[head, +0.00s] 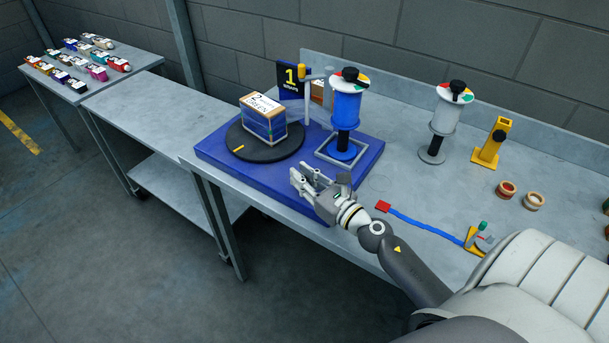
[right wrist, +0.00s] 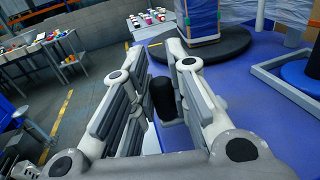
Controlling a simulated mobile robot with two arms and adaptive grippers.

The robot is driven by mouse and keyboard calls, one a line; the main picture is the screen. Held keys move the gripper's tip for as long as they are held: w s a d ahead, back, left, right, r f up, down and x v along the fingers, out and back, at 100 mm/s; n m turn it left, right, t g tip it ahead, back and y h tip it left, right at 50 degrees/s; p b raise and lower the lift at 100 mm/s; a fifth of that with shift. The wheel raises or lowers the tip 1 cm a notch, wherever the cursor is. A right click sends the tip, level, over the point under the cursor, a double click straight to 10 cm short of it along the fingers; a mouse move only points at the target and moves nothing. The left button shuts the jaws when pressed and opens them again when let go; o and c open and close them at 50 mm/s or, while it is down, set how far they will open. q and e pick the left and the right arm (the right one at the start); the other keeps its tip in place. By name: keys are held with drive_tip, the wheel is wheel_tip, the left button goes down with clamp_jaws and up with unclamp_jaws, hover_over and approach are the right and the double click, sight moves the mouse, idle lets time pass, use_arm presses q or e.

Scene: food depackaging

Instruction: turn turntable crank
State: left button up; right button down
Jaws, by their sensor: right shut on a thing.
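The turntable (head: 265,154) is a round black disc with a yellow mark, set on a blue base (head: 222,160). It also shows at the top of the right wrist view (right wrist: 225,47). A blue-wrapped box (head: 264,126) with a white label reading 2 stands on the disc. My right gripper (head: 303,175) is low at the front edge of the base, right of and nearer than the disc. In the head view the handle is hidden by the gripper. My left gripper is not in view.
A blue film roll (head: 346,107) on a stand is behind my right gripper; another, pale roll (head: 445,120) stands further right. A yellow holder (head: 491,142), tape rings (head: 534,201) and a blue strip (head: 425,226) lie to the right. A side table (head: 118,90) is left.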

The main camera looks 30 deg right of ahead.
drive_tip(key=m+h+p, duration=0.1)
drive_tip(key=w+m+h+p, duration=0.1)
drive_tip(key=h, duration=0.1)
drive_tip(key=shift+a+r+h, duration=0.2)
drive_tip(key=shift+h, duration=0.1)
drive_tip(key=m+h, duration=0.2)
drive_tip(key=shift+w+f+h+p, duration=0.1)
drive_tip(key=shift+w+h+p, duration=0.2)
drive_tip(key=shift+w+h, duration=0.1)
drive_tip(key=shift+w+m+g+h, duration=0.15)
drive_tip(key=shift+m+g+h, duration=0.15)
drive_tip(key=shift+m+h, duration=0.3)
drive_tip(key=m+h, duration=0.1)
drive_tip(key=h, duration=0.1)
drive_tip(key=w+m+g+h, duration=0.1)
drive_tip(key=h, duration=0.1)
drive_tip(key=shift+d+f+g+b, duration=0.15)
drive_tip(key=shift+f+g+b, duration=0.05)
drive_tip(key=shift+g+b, duration=0.15)
drive_tip(key=m+g+h, duration=0.1)
drive_tip(key=w+m+h+b, duration=0.1)
drive_tip(key=shift+d+g+h, duration=0.2)
drive_tip(key=shift+g+h, duration=0.1)
drive_tip(key=shift+g, duration=0.05)
drive_tip(key=shift+w+d+r+m+g+h+b, duration=0.1)
drive_tip(key=shift+d+m+g+h+b, duration=0.05)
drive_tip(key=shift+m+g+h+b, duration=0.3)
drive_tip(key=shift+w+d+m+g+h+b, duration=0.1)
drive_tip(key=shift+m+g+h+b, duration=0.1)
drive_tip(key=shift+m+g+h, duration=0.3)
